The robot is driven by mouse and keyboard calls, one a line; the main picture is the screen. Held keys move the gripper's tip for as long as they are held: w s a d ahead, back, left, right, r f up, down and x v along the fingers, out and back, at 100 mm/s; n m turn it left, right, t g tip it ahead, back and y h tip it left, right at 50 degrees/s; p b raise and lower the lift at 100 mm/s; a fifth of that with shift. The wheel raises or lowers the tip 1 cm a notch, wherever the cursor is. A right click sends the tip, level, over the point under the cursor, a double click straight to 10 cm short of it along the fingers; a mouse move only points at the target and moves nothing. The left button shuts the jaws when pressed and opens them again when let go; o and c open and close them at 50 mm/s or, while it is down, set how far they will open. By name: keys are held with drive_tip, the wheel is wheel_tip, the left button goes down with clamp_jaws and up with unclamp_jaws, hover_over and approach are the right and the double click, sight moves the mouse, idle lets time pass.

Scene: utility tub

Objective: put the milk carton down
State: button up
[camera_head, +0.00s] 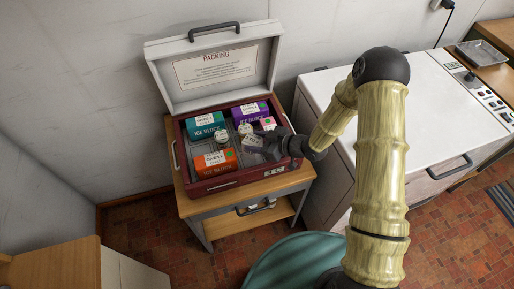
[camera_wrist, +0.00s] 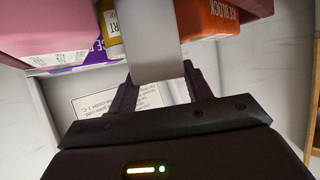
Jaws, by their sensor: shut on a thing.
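My gripper (camera_head: 272,148) reaches into the open dark red box from the right. It is shut on a pale carton (camera_head: 254,142), taken to be the milk carton, near the middle of the box. In the wrist view the plain pale side of the carton (camera_wrist: 155,45) stands between the two fingers of the gripper (camera_wrist: 157,85). The carton looks tilted in the head view. Its lower end is hidden, so I cannot tell whether it touches the box floor.
The box (camera_head: 228,186) stands on a wooden-topped cart (camera_head: 190,208), its lid (camera_head: 215,62) raised. Inside are teal (camera_head: 205,126), purple (camera_head: 249,114) and orange (camera_head: 214,162) ice blocks, white-topped containers (camera_head: 221,136) and a pink item (camera_head: 268,123). Bare floor shows between orange block and carton.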

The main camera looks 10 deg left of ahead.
drive_tip(key=shift+w+f, duration=0.15)
drive_tip(key=shift+f, duration=1.9)
drive_tip(key=shift+d+f, duration=0.1)
drive_tip(key=shift+d, duration=0.05)
drive_tip(key=o, duration=0.7)
drive_tip(key=shift+f, duration=0.1)
drive_tip(key=o, duration=0.4)
drive_tip(key=shift+s+a, duration=0.2)
drive_tip(key=shift+a, duration=0.1)
drive_tip(key=shift+o, duration=0.2)
drive_tip(key=shift+d, duration=0.1)
drive_tip(key=shift+r+p, duration=0.3)
drive_tip(key=shift+d, duration=0.45)
drive_tip(key=b+v, duration=0.2)
drive_tip(key=v, duration=0.9)
